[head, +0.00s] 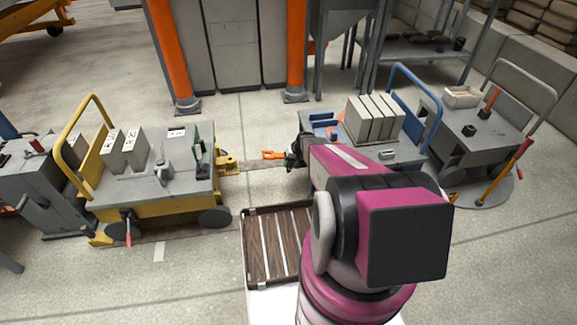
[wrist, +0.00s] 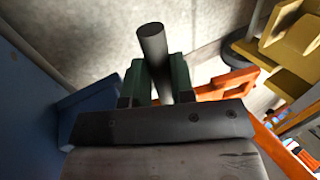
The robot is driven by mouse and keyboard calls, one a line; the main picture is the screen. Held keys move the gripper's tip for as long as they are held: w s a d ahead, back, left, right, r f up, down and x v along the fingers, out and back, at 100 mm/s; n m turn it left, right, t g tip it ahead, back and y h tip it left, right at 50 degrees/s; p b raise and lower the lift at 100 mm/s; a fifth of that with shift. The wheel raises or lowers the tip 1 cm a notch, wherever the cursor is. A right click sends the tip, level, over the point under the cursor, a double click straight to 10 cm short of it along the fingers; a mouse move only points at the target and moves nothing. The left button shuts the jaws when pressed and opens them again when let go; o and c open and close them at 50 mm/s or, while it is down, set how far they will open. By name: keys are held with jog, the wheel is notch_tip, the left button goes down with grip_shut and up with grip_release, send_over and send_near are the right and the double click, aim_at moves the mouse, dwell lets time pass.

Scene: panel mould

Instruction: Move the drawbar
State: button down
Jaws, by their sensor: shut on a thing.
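The orange drawbar (head: 272,155) reaches out from the blue cart (head: 382,152) towards the yellow cart (head: 160,170). Its forked end stands a little apart from the yellow coupling (head: 228,165) in the head view. My gripper (head: 291,161) is at the drawbar, beside the blue cart's near left corner. In the wrist view, its dark green fingers are shut on a round grey bar (wrist: 153,45), which looks like the drawbar's handle. Orange drawbar parts (wrist: 232,82) show beside and behind the fingers. My arm hides the drawbar's joint with the blue cart.
A slatted brown panel (head: 262,240) lies in front, left of my arm. Another grey cart (head: 478,130) stands at the right, and a grey machine (head: 50,195) at the far left. Orange posts (head: 172,50) stand behind. Floor between the two carts is mostly clear.

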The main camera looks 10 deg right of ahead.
jog(key=shift+r, duration=0.1)
jog(key=c, duration=1)
grip_release()
jog(key=shift+r, duration=0.1)
jog(key=v, duration=1)
jog(key=shift+d+r, duration=0.2)
jog(key=shift+r, duration=0.05)
